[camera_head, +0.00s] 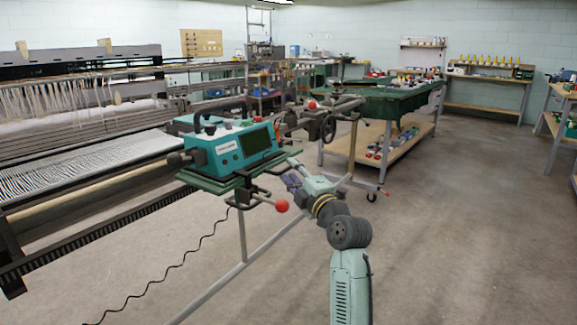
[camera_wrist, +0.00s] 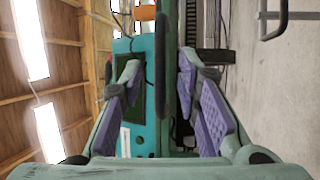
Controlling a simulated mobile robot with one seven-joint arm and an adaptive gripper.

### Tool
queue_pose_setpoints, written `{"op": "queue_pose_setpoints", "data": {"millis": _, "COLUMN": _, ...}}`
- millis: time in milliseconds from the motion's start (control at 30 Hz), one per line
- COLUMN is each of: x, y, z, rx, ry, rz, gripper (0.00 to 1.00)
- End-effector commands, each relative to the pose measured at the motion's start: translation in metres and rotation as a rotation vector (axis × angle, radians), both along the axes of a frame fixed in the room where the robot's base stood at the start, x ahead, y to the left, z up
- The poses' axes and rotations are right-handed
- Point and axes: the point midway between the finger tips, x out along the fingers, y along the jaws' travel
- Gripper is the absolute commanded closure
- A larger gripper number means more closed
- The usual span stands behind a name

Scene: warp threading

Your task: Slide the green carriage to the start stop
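The green carriage (camera_head: 232,148) is a teal box with a dark screen and a black top handle, on a dark green base plate (camera_head: 212,183). It stands on a long rail beside the loom. In the wrist view its teal face (camera_wrist: 136,105) fills the middle, turned sideways. My gripper (camera_head: 291,178) is at the carriage's near right end. In the wrist view my gripper (camera_wrist: 160,85) has its purple-padded fingers apart, with a dark bar (camera_wrist: 160,60) and the plate edge in line with the gap. I cannot tell whether they touch. I cannot clearly identify the start stop.
The loom (camera_head: 75,120) with white threads stands at left. A red ball knob (camera_head: 281,205) sticks out below the carriage. A green-topped table (camera_head: 390,100) with a lower shelf is behind. A black cable (camera_head: 170,268) hangs to the floor. The floor at right is clear.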

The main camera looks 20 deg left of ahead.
Motion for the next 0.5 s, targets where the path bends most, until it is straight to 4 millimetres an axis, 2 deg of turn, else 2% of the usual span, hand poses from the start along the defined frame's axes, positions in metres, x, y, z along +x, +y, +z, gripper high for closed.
{"op": "queue_pose_setpoints", "data": {"millis": 200, "x": 0.015, "y": 0.016, "z": 0.004, "rx": 0.000, "ry": 0.000, "rz": 0.000, "gripper": 0.70}}
{"op": "queue_pose_setpoints", "data": {"millis": 500, "x": 0.018, "y": 0.018, "z": 0.004, "rx": 0.000, "ry": 0.000, "rz": -0.001, "gripper": 0.70}}
